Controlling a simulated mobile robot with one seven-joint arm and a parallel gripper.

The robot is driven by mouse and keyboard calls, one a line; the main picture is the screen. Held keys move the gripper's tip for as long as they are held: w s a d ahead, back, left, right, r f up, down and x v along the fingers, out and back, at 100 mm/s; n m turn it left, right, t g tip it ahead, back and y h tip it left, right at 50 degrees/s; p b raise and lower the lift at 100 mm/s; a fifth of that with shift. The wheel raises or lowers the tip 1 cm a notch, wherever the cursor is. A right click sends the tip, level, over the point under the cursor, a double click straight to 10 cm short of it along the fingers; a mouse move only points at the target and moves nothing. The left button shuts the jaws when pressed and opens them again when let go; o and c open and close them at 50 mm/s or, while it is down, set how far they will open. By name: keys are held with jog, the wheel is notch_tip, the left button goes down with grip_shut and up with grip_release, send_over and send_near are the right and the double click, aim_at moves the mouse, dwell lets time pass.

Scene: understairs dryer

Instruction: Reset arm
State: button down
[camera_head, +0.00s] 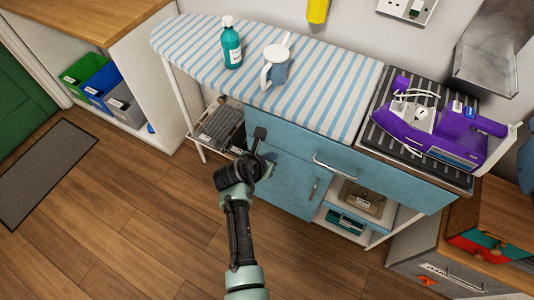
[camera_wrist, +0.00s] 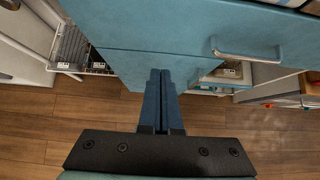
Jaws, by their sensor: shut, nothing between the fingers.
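My gripper (camera_head: 259,137) is in front of the blue cabinet below the ironing board, over the wooden floor in the head view. In the wrist view my gripper (camera_wrist: 159,75) has its two dark fingers together and nothing between them. The blue drawer front (camera_head: 290,140) with its metal handle (camera_head: 335,168) is just beyond my fingertips. The handle also shows in the wrist view (camera_wrist: 250,54), to the right of the fingers. Whether the fingertips touch the cabinet I cannot tell.
A striped ironing board (camera_head: 325,85) holds a teal bottle (camera_head: 231,45) and a white-and-blue jug (camera_head: 275,68). A purple steam iron station (camera_head: 440,130) stands at right. Coloured bins (camera_head: 100,85) sit at left. Open wooden floor (camera_head: 130,220) lies in front, with a grey mat (camera_head: 45,170).

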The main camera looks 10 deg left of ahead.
jog(key=shift+v, duration=1.4)
